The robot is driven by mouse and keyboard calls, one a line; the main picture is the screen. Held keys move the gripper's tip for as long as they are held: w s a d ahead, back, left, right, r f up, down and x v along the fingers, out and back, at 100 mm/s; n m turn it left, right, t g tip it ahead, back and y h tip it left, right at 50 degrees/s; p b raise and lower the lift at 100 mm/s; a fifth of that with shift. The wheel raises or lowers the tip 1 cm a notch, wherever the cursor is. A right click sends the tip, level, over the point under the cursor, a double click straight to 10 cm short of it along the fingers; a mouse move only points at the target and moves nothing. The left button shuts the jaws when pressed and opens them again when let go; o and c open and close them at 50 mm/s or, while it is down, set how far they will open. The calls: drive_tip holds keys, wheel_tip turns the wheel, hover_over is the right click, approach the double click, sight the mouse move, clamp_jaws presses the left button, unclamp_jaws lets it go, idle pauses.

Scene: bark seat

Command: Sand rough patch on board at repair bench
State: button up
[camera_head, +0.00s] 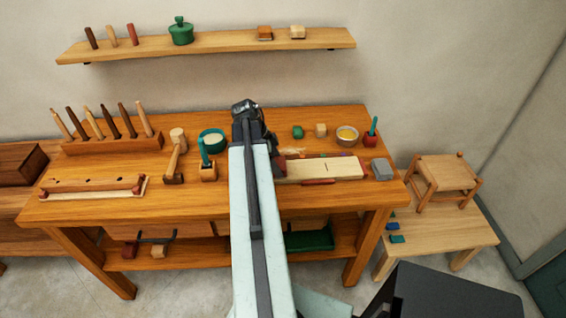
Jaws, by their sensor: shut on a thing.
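A pale board (325,168) lies on the repair bench (200,205), right of my arm, with dark red pieces along its edges. A short dark line marks its top. A pale, rough-looking streak (292,151) shows at its back left; I cannot tell if this is on the board or behind it. My gripper (247,112) is over the back of the bench, left of the board. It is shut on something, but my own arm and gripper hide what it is. A grey block (382,169) sits at the board's right end.
Behind the board are small blocks (320,130), a yellow bowl (347,136) and a red pot (371,139).

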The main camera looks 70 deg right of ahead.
drive_tip(key=shift+w+a, duration=0.2)
drive_tip(key=shift+w, duration=0.1)
wheel_tip(320, 180, up, 6)
drive_tip(key=p, duration=0.6)
wheel_tip(320, 180, up, 3)
drive_tip(key=p, duration=0.3)
drive_tip(key=shift+r, duration=0.15)
drive_tip(key=shift+f, duration=0.2)
